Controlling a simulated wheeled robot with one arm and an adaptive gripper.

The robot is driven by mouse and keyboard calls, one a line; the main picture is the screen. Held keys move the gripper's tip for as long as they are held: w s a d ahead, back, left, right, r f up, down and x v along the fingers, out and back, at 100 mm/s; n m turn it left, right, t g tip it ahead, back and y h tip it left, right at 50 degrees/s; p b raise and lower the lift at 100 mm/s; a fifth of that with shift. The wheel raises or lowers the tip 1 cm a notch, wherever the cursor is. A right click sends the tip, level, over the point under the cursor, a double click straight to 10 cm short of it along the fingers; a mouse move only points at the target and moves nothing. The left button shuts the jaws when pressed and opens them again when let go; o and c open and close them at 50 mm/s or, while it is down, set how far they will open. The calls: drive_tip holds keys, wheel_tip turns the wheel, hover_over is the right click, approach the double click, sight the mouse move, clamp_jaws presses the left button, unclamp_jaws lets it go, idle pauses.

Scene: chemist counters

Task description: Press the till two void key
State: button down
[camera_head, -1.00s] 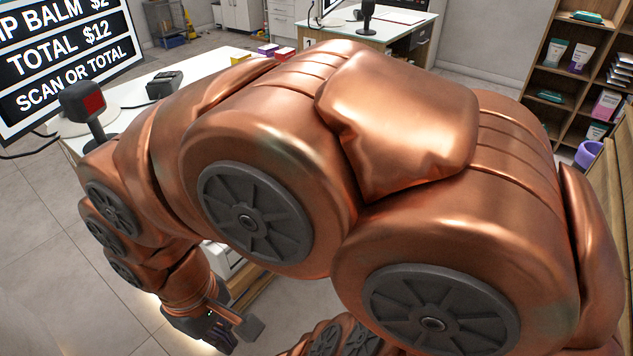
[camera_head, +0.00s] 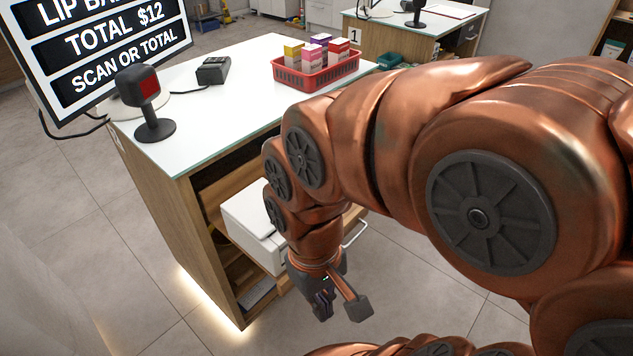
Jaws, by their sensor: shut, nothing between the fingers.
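A till screen (camera_head: 112,45) stands at the left of the near counter (camera_head: 215,115) and reads "TOTAL $12" and "SCAN OR TOTAL". I cannot make out a void key in view. A small dark keypad-like device (camera_head: 213,70) lies on the counter top, its keys too small to read. My gripper (camera_head: 340,308) is shut and empty. It points down, low in front of the counter's open shelves and well below the counter top. No till number shows on this counter.
A dark scanner with a red face (camera_head: 138,88) stands at the counter's near left corner. A red basket of boxes (camera_head: 315,72) sits at its right end. A white unit (camera_head: 252,222) is in the shelf behind my gripper. Another counter marked 1 (camera_head: 385,40) stands behind. Floor at left is clear.

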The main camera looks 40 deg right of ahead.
drive_tip(key=w+r+m+y+p, duration=0.1)
drive_tip(key=w+m+y+p, duration=0.1)
drive_tip(key=w, duration=0.4)
drive_tip(key=w+d+r+m+t+y+p, duration=0.1)
drive_tip(key=w+r+m+y+p, duration=0.1)
drive_tip(key=w, duration=0.5)
drive_tip(key=w+d+r+m+y+p, duration=0.1)
drive_tip(key=w+r+m+y+p, duration=0.1)
drive_tip(key=w, duration=0.4)
drive_tip(key=shift+w+r+m+t+p, duration=0.25)
drive_tip(key=shift+w+m+t+p, duration=0.15)
drive_tip(key=shift+m+p, duration=0.3)
drive_tip(key=w+d+f+m+t+p, duration=0.1)
drive_tip(key=w+d+m, duration=0.3)
drive_tip(key=d, duration=0.5)
drive_tip(key=w+d+f+m+t+y+p, duration=0.1)
drive_tip(key=w+d+m+t+p, duration=0.3)
drive_tip(key=d, duration=0.6)
drive_tip(key=shift+w+d+f+m+y, duration=0.2)
drive_tip(key=shift+w+f+m+y, duration=0.1)
drive_tip(key=shift+w, duration=0.75)
drive_tip(key=shift+f+b, duration=1.85)
drive_tip(key=shift+f, duration=2.5)
drive_tip(key=shift+f, duration=0.15)
drive_tip(key=shift+f, duration=0.25)
